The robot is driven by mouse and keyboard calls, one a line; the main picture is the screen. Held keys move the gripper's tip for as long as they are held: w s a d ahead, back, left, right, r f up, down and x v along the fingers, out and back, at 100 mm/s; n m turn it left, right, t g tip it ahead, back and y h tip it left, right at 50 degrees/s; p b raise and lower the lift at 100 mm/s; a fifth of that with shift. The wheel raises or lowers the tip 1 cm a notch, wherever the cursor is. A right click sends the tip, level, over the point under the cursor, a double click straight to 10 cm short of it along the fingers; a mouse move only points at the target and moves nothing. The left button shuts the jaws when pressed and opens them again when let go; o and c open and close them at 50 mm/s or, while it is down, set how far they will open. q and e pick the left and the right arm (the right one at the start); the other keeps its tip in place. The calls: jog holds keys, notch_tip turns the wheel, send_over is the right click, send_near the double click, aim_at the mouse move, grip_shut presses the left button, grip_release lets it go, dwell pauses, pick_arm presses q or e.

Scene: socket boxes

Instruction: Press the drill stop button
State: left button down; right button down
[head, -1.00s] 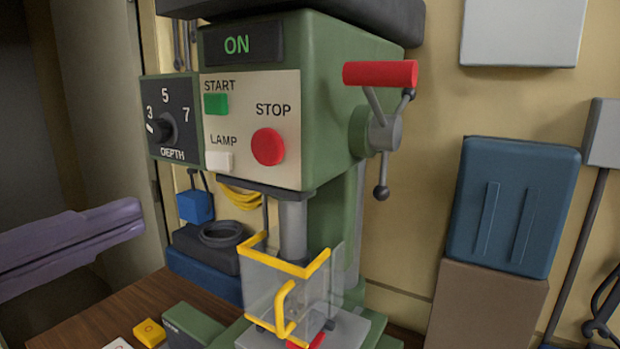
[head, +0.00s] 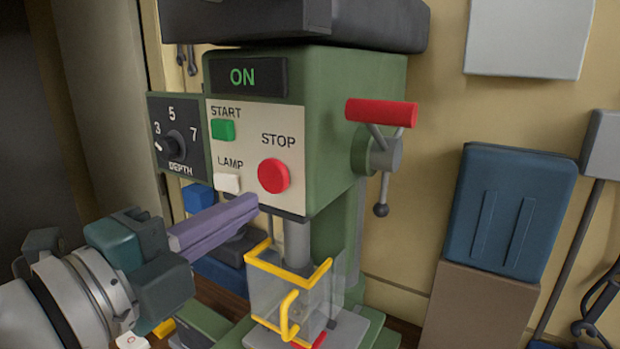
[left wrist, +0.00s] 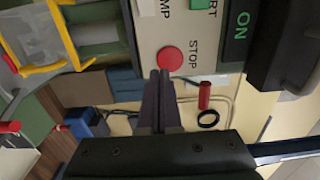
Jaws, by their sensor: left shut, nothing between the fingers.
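The round red stop button (head: 273,176) is on the cream front panel (head: 246,190) of the green drill press, under the word STOP. It also shows in the left wrist view (left wrist: 170,59). The display (head: 243,77) reads ON. My left gripper (head: 256,200) is shut and empty, its purple fingers pointing right. In the head view the fingertips appear just below and left of the button. In the left wrist view (left wrist: 159,74) they appear right beside the button's edge; whether they touch it I cannot tell. My right gripper is not in view.
A green start button (head: 222,130) and a white lamp button (head: 227,183) sit left of the stop button. A yellow-edged clear guard (head: 288,290) is below. A red-handled lever (head: 381,113) is at the right side. A depth dial (head: 172,144) is at the left.

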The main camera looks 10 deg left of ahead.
aim_at(274, 191)
pick_arm(q)
jog(key=shift+x, duration=1.55)
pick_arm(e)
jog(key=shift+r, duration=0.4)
pick_arm(q)
jog(key=shift+f, duration=0.1)
jog(key=shift+w, duration=0.3)
jog(key=shift+w+f, duration=0.15)
jog(key=shift+w, duration=0.1)
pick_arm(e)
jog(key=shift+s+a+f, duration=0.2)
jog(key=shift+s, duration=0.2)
pick_arm(q)
jog(key=shift+s, duration=0.1)
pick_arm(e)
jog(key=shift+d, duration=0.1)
